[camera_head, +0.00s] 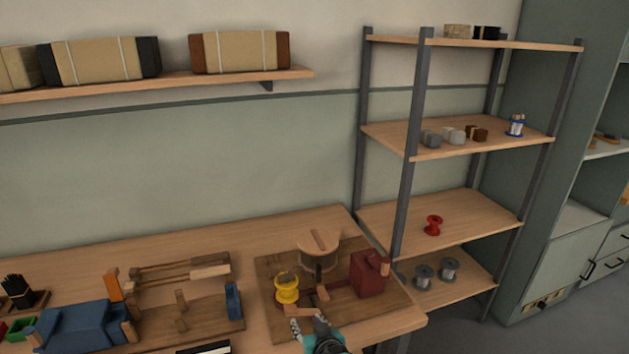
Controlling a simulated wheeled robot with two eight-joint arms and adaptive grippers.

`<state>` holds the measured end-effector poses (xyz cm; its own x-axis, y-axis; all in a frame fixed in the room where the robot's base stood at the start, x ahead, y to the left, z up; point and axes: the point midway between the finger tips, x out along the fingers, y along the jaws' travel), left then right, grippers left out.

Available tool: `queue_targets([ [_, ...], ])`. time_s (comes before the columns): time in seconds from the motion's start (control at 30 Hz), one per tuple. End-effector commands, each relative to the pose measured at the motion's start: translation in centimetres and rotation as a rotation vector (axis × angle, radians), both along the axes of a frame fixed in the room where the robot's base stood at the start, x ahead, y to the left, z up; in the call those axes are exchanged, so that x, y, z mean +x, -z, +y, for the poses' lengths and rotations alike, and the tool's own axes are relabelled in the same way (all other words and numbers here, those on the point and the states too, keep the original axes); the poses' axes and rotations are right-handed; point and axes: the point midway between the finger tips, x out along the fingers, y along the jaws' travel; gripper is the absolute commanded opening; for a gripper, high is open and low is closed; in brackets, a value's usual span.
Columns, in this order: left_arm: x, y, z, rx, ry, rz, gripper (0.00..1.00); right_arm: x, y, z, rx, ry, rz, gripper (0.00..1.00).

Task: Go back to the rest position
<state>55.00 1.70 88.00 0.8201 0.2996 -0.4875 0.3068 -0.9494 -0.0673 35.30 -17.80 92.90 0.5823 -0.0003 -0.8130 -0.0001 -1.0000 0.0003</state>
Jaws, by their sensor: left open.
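My left gripper (308,321) shows at the bottom centre of the head view, with a dark wrist and teal parts. It is open, and I see nothing between its fingers. It is at the front of a wooden board (380,308) on the workbench. A yellow spool (287,288) stands upright on the board just beyond and left of the fingers. I cannot tell whether the fingers touch anything. My right gripper is not in view.
The board also carries a dark red block-shaped part (369,275) and a round wooden-topped drum (319,254). A blue machine (82,326) and wooden fixture stand left. A shelf rack (408,190) at right holds a red spool (433,225) and grey spools (424,275).

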Motion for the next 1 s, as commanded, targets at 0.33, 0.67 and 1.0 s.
queue_targets([
  [0.33,-3.8,-2.6,8.0,0.004,0.028,0.216,0.41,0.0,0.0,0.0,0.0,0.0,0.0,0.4],
  [0.67,-13.7,-4.6,15.2,-0.076,0.167,0.415,0.41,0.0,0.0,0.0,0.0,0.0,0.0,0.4],
  [1.0,-19.5,-4.8,16.2,-0.133,0.285,0.426,0.41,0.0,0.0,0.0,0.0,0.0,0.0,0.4],
])
